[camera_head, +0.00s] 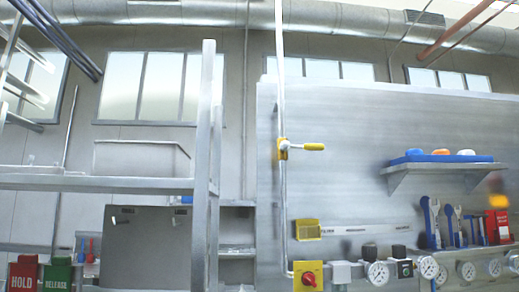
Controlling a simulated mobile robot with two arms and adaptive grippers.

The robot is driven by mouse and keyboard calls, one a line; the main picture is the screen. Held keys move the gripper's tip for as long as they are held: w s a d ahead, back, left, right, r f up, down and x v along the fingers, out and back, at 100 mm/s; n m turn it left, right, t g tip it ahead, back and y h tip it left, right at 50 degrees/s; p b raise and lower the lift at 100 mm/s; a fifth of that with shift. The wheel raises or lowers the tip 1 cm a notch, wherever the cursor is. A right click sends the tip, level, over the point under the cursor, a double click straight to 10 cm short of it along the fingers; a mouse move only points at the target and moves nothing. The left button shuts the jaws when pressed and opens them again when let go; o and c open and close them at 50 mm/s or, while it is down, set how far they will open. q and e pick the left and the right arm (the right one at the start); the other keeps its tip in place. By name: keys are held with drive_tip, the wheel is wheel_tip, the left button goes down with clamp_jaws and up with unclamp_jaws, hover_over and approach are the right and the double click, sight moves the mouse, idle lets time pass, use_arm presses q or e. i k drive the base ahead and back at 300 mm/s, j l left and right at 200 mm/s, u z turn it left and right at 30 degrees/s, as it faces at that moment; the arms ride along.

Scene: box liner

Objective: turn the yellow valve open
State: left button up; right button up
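The yellow valve (283,148) sits on a thin vertical white pipe (281,80) in front of a large grey metal panel. Its lever sticks out to the right, about level and across the pipe, and ends in a yellow grip (314,147). Neither of my grippers shows in the head view, and nothing touches the valve.
A red knob on a yellow plate (308,275) and round gauges (377,272) line the panel's bottom. A shelf (440,169) and hanging wrenches (431,220) are at the right. A metal rack post (204,150) stands left of the panel. Space around the lever looks clear.

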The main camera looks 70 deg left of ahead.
sight(284, 145)
drive_tip(key=u, duration=2.1)
drive_tip(key=i+l+u, duration=0.1)
drive_tip(key=l+u, duration=0.2)
drive_tip(key=u, duration=0.15)
drive_tip(key=l+u, duration=0.65)
drive_tip(key=u, duration=0.2)
